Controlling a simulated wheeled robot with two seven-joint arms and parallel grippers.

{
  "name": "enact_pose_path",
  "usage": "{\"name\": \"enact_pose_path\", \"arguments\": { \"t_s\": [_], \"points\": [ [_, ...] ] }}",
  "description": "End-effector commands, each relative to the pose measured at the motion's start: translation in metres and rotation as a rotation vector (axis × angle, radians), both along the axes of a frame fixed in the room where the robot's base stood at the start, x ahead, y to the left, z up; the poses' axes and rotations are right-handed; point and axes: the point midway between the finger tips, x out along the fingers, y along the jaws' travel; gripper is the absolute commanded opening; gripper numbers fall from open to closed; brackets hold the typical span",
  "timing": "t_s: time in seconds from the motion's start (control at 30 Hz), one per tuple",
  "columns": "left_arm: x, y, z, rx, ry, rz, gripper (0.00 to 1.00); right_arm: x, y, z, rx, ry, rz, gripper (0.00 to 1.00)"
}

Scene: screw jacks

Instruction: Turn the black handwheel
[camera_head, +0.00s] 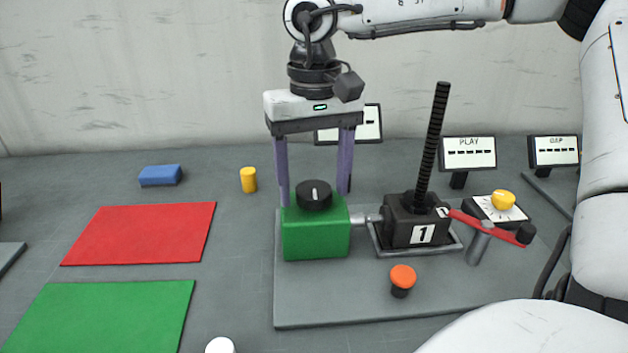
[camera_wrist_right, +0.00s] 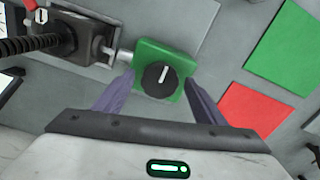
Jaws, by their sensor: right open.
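The black handwheel (camera_head: 314,194) sits on top of a green box (camera_head: 316,240). It has a white mark on its top and also shows in the right wrist view (camera_wrist_right: 159,77). My right gripper (camera_head: 315,195) points down over the green box, with its two purple fingers open and apart, one at each side of the handwheel. In the right wrist view the fingers reach to either side of the green box (camera_wrist_right: 148,50). Whether they touch the box is unclear. My left gripper is not in view.
A black jack body (camera_head: 415,222) marked 1, with a tall threaded screw (camera_head: 432,140), joins the green box by a shaft. A red crank (camera_head: 488,228), an orange button (camera_head: 402,278) and a yellow knob (camera_head: 503,200) stand nearby. Red (camera_head: 140,234) and green (camera_head: 105,318) mats lie left.

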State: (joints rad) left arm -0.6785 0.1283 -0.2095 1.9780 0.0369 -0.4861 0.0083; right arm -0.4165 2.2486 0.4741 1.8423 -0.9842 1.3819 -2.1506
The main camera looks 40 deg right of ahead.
Motion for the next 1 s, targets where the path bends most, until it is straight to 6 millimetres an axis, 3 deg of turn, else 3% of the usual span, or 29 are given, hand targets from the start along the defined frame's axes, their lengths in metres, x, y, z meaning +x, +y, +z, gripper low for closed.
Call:
{"name": "enact_pose_path", "arguments": {
  "t_s": [0.1,0.37,0.67,1.0],
  "points": [
    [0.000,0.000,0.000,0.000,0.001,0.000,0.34,0.000,0.000,0.000,0.000,0.000,0.000,0.64],
    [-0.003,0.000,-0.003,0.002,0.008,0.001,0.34,0.000,0.000,0.000,0.000,0.000,0.000,0.23],
    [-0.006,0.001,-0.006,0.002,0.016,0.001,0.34,0.000,0.000,0.001,-0.002,-0.001,-0.039,0.23],
    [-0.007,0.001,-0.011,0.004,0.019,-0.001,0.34,0.001,-0.001,0.001,-0.002,-0.002,-0.263,0.23]
  ]
}}
